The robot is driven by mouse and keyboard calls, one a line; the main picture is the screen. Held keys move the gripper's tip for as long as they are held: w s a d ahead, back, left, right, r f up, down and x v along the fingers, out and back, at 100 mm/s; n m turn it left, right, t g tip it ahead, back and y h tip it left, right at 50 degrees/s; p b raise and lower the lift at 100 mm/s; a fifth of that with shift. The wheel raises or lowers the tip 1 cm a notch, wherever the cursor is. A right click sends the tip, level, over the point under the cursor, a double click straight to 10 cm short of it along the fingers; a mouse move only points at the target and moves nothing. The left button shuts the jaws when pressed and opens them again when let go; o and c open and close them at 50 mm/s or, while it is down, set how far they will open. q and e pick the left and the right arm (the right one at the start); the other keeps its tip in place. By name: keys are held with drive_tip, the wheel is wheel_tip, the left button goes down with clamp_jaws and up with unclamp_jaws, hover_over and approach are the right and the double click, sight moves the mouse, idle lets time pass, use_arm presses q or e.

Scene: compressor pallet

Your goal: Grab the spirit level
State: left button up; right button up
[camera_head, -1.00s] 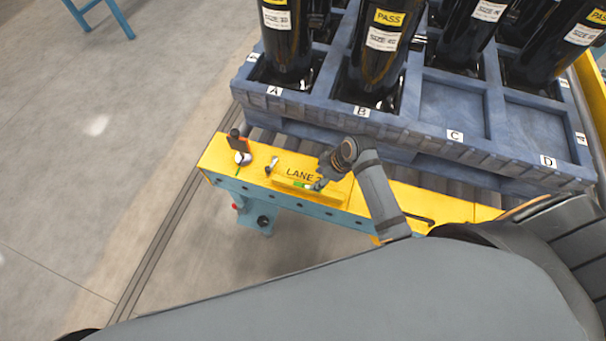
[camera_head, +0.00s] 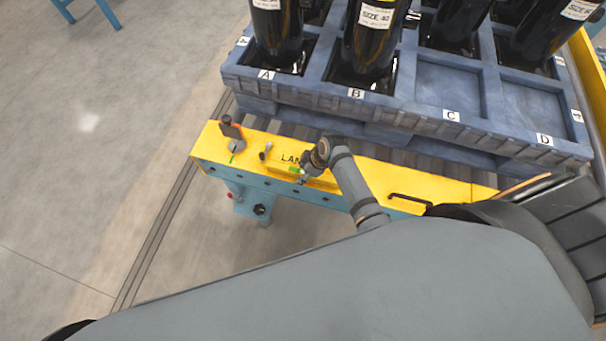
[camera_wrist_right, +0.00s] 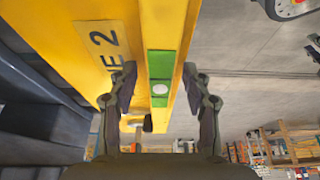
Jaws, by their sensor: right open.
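The spirit level is a yellow bar with a green vial (camera_head: 295,169), lying on the yellow beam beside the lane lettering in the head view. In the right wrist view the level (camera_wrist_right: 160,65) runs lengthwise between the fingers, its green and white vial window facing the camera. My right gripper (camera_wrist_right: 162,92) is open, with one finger on each side of the bar. Gaps show, at least on the right side. In the head view the right gripper (camera_head: 303,177) partly covers the level. My left gripper is not in view.
A blue pallet (camera_head: 320,95) with black compressors stands behind the beam (camera_head: 375,175). A dark knob with an orange part (camera_head: 231,128) and a small lever (camera_head: 266,150) stand on the beam to the left. A black handle (camera_head: 410,199) is at right. Open floor lies left.

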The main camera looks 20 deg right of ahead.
clamp_jaws()
drive_tip(key=shift+r, duration=0.2)
idle(0.3)
